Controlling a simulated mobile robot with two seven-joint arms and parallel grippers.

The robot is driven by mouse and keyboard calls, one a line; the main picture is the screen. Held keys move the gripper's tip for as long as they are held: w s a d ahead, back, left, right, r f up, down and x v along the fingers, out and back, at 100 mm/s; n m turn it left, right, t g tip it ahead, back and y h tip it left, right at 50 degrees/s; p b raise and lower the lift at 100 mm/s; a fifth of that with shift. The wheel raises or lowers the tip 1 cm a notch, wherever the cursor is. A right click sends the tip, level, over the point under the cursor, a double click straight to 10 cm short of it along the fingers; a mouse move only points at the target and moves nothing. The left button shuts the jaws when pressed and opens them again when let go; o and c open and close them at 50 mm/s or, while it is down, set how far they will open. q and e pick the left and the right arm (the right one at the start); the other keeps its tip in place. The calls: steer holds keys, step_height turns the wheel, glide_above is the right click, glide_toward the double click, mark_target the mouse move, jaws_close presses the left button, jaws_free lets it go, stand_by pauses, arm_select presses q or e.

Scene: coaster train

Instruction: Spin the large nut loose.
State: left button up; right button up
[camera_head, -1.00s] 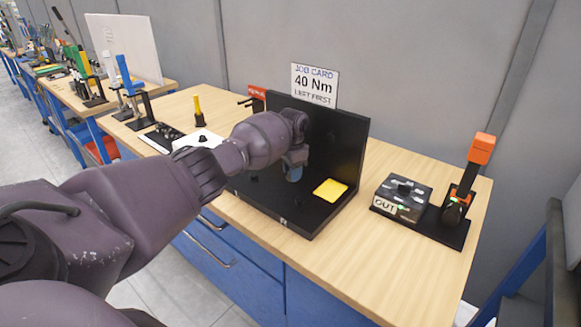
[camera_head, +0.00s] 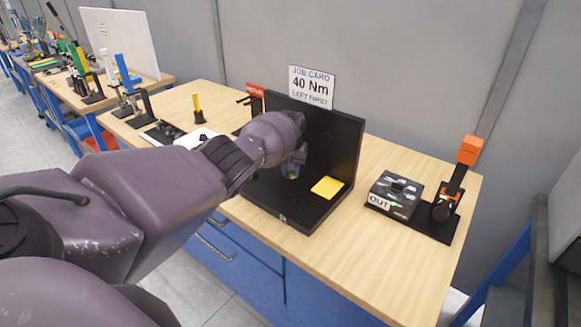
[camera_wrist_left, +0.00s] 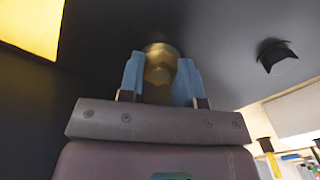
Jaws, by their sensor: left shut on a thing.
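The large nut (camera_wrist_left: 160,62) is brass-coloured and sits between the two blue fingers of my left gripper (camera_wrist_left: 161,82) in the left wrist view. The fingers are shut on its sides. In the head view my left gripper (camera_head: 292,168) is in front of the black upright panel (camera_head: 335,140) of the fixture, and my wrist hides most of the nut. Whether the nut is still threaded on cannot be told. My right gripper is not in view.
A yellow square pad (camera_head: 327,187) lies on the fixture's black base (camera_head: 296,212). A job card (camera_head: 311,87) reading 40 Nm stands above the panel. To the right are a black box (camera_head: 396,193) marked OUT and an orange-handled tool (camera_head: 467,152) on a stand.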

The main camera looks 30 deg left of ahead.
arm_select(q)
steer(key=shift+n, duration=0.7)
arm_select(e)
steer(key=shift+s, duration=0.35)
arm_select(q)
steer(key=shift+f+n, duration=0.1)
steer(key=shift+n, duration=0.2)
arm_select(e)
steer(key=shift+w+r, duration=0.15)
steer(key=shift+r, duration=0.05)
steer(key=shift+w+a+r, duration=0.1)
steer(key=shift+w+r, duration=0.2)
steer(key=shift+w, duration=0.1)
